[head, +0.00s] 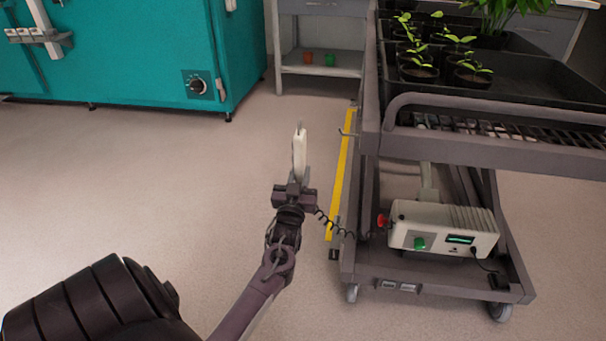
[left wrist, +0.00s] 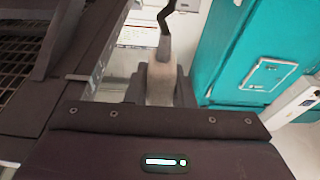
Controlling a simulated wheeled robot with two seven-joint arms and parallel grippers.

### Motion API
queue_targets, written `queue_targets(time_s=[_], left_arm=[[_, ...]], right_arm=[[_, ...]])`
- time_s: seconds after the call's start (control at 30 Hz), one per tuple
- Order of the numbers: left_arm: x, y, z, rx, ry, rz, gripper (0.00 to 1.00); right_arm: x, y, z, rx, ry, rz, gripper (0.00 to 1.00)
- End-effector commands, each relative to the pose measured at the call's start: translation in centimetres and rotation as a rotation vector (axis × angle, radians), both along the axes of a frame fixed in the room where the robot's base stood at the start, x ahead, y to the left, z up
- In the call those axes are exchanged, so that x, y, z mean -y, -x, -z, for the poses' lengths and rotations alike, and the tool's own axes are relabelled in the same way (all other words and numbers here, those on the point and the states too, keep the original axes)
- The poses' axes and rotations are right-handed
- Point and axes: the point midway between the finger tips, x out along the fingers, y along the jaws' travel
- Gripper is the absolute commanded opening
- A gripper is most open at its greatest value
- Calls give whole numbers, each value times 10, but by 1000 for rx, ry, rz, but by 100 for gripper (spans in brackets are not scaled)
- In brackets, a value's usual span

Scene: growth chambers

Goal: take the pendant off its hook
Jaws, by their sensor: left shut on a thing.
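The pendant (head: 300,156) is a slim, pale handset. My left gripper (head: 296,185) is shut on it and holds it over open floor, left of the cart. In the left wrist view the pendant (left wrist: 162,84) sits between the two dark fingers, with a black cord leaving its far end. A small peg-like hook (head: 348,133) sticks out from the cart's left side, bare and apart from the pendant. A coiled black cord (head: 336,226) runs from near the gripper towards the pale control box (head: 440,229) on the cart's lower shelf. My right gripper is out of view.
The grey cart (head: 470,148) stands on the right, with potted seedlings in a black tray (head: 540,88) on top. A yellow strip (head: 340,175) runs along its left side. A teal cabinet (head: 150,60) stands at the back left. The floor between is clear.

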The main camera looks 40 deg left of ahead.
Motion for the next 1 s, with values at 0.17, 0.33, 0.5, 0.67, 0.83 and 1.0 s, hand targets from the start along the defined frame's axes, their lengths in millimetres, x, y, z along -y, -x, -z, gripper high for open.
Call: queue_targets(time_s=[0.17,0.33,0.5,0.67,0.83,1.0], left_arm=[[-6,4,2,0,-1,-1,2],[-22,14,7,0,-2,0,2],[-39,24,14,-1,-2,0,2],[-55,34,19,0,-2,-1,2],[-71,44,26,-1,-2,0,2],[-83,52,29,0,-1,0,2]], right_arm=[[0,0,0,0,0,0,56],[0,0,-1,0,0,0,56],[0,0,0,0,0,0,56],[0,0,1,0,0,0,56],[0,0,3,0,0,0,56],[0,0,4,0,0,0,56]])
